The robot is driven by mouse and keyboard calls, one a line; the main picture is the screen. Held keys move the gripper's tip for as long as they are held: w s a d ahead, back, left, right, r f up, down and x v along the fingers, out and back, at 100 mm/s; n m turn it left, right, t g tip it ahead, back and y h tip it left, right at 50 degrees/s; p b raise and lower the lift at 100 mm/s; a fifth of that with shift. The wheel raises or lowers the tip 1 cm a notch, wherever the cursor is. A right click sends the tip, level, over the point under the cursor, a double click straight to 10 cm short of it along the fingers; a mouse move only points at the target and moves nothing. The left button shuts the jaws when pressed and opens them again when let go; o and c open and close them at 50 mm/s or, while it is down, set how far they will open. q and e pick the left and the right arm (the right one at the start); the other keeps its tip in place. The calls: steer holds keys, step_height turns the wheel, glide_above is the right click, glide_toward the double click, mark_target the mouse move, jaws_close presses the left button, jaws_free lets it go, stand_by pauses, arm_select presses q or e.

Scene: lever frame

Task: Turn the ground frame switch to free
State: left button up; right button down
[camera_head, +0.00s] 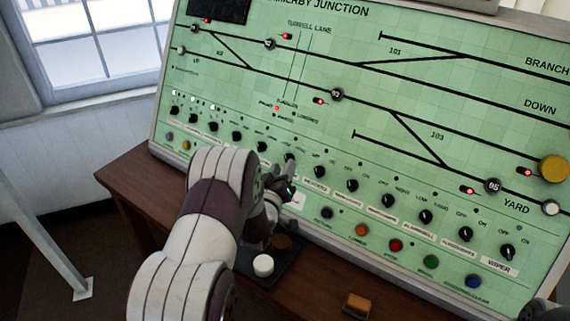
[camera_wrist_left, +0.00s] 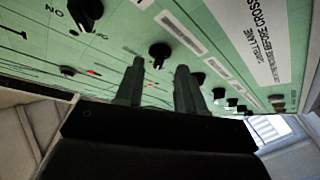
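The green signal panel (camera_head: 330,125) carries a row of black rotary knobs along its lower part. I cannot read which label is the ground frame switch. My left gripper (camera_head: 284,190) is at the panel's lower face, just below a black knob (camera_head: 290,158). In the left wrist view my left gripper's two fingers (camera_wrist_left: 158,88) stand apart with nothing between them. A black knob (camera_wrist_left: 159,54) shows past the fingertips, in line with the gap and apart from the fingers. My arm hides part of the panel's lower left.
Several coloured push buttons, such as a red one (camera_head: 395,245), line the panel's bottom edge. A dark tray (camera_head: 285,262) with a white round piece (camera_head: 263,265) lies on the wooden desk (camera_head: 130,190). An orange-brown block (camera_head: 357,304) is at the front.

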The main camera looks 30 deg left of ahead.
arm_select(q)
steer(key=shift+x, duration=0.95)
steer(key=shift+w, duration=0.25)
jaws_close()
